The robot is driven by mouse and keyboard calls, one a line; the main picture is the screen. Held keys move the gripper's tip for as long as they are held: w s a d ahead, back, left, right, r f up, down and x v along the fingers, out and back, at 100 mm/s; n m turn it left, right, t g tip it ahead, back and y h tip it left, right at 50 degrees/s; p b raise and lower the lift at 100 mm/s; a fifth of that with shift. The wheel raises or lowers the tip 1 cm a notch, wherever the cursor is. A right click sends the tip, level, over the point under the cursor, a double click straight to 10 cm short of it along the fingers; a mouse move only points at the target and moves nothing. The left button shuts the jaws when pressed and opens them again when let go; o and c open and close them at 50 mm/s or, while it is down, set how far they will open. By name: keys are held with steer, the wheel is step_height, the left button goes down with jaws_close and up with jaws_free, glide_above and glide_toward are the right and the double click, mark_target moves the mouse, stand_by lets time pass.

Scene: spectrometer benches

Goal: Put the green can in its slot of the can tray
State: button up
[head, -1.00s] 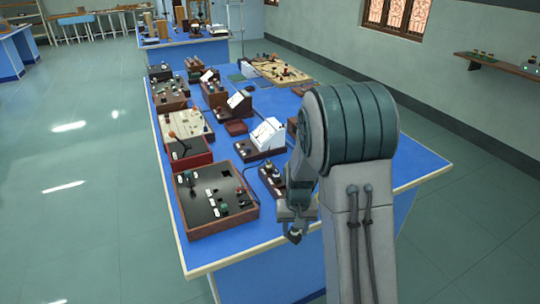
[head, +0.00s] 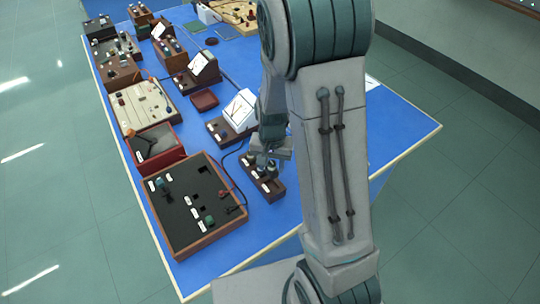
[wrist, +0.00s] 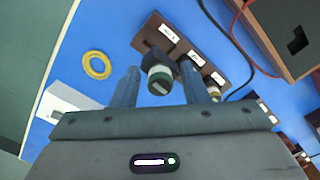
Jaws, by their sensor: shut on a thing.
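The can tray (head: 272,192) is a narrow dark brown block with white labels on the blue bench; it also shows in the wrist view (wrist: 154,27). My gripper (wrist: 156,76) is shut on the green can (wrist: 160,74), which has a dark green band and a pale part and shows between the two fingers. In the head view my gripper (head: 270,153) is over the tray's far part. Another can, pale with a dark top (wrist: 213,88), stands at the tray beside the right finger. The can's lower end is hidden, so I cannot tell whether it touches a slot.
A large black-topped wooden panel box (head: 205,215) stands left of the tray, with a cable between them. A white sloped instrument (head: 240,110) is behind. A yellow ring (wrist: 97,65) lies on the bench. The bench right of my arm is mostly clear.

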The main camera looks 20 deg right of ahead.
steer(key=shift+f+b, duration=2.65)
steer(key=shift+f, duration=0.85)
steer(key=o, duration=1.1)
steer(key=shift+c, duration=0.2)
steer(key=shift+r, duration=0.15)
step_height(320, 180, up, 14)
steer(key=shift+f, duration=0.2)
steer(key=shift+s+r, duration=0.1)
steer(key=s+r+n+t, duration=0.3)
steer(key=s+r+n, duration=0.2)
steer(key=s, duration=0.9)
steer(key=v, duration=0.2)
steer(key=shift+r, duration=0.3)
